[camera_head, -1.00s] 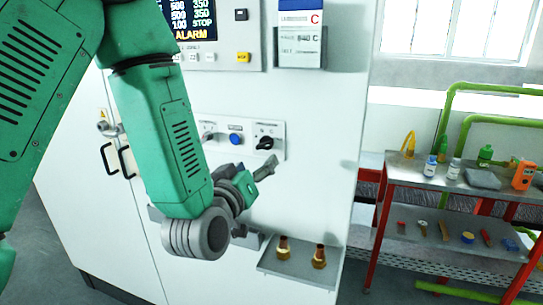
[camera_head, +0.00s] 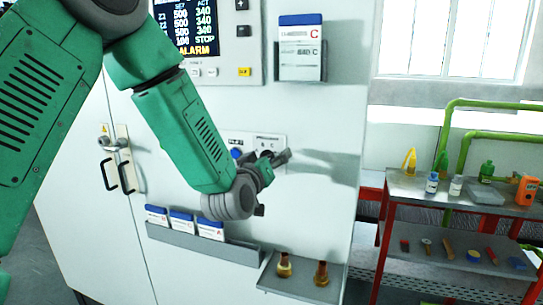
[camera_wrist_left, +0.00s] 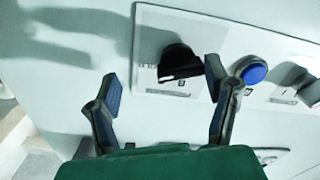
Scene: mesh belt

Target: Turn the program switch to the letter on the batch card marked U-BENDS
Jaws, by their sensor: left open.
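The program switch is a black knob (camera_wrist_left: 180,62) on a white plate. In the head view my left gripper (camera_head: 282,158) is at the panel's right end and hides it. In the wrist view the gripper (camera_wrist_left: 160,70) is open and empty; one finger is close beside the knob and the other is off the plate, contact unclear. A blue-topped card (camera_head: 300,48) showing a red C sits in a holder on the cabinet. Three batch cards (camera_head: 183,222) stand in a grey rack below; their names are too small to read. My right gripper is out of view.
A display (camera_head: 190,25) reads ALARM. A small shelf (camera_head: 300,285) with two brass fittings juts out below. A red trolley (camera_head: 400,195) with bottles and tools stands right.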

